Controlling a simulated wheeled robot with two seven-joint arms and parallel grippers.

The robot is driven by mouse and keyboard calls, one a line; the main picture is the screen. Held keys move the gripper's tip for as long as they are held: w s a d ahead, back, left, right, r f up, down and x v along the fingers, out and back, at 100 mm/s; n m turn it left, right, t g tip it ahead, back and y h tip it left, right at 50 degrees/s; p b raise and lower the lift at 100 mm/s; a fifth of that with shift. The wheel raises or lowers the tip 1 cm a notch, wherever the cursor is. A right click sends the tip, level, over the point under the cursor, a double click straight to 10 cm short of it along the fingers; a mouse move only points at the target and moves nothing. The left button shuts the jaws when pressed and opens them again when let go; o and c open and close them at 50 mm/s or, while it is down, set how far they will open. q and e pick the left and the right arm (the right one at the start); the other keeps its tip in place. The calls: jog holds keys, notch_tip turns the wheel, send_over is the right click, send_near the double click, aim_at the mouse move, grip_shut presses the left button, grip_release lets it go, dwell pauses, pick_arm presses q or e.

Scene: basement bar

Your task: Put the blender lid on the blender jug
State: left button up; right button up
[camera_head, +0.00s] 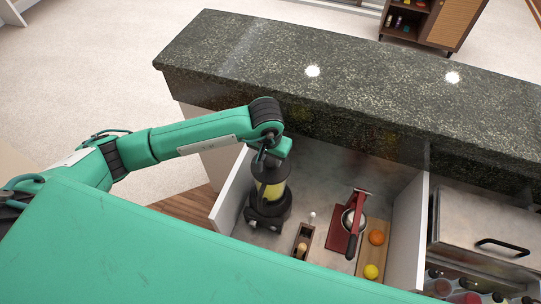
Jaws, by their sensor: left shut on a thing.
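The blender jug (271,190), with yellowish contents, stands upright on its black base (268,213) at the left of the sunken counter section. My left gripper (263,166) comes down from above and is right over the top of the jug. It is shut on a small dark thing that looks like the blender lid, mostly hidden by the gripper and wrist. I cannot tell whether the lid touches the jug's rim. My right gripper is not in view.
A red citrus press (348,228) stands right of the blender, beside a wooden board (374,255) with an orange (376,237) and a lemon (371,271). A small caddy (302,241) is between. The raised granite bar top (350,85) runs behind; bottles (465,296) stand at lower right.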

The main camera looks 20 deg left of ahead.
aim_at(268, 163)
pick_arm(q)
jog(key=o, duration=1.1)
jog(key=shift+r, duration=0.15)
jog(key=shift+s+a+r+b, duration=0.1)
jog(key=shift+s+r+b, duration=0.45)
jog(key=shift+r, duration=1.65)
jog(key=shift+r+b, duration=1.05)
jog(key=shift+r, duration=1.2)
jog(key=shift+s+a+r+b, duration=0.1)
jog(key=shift+s+r+b, duration=0.45)
jog(key=shift+r, duration=1.65)
jog(key=shift+w, duration=0.25)
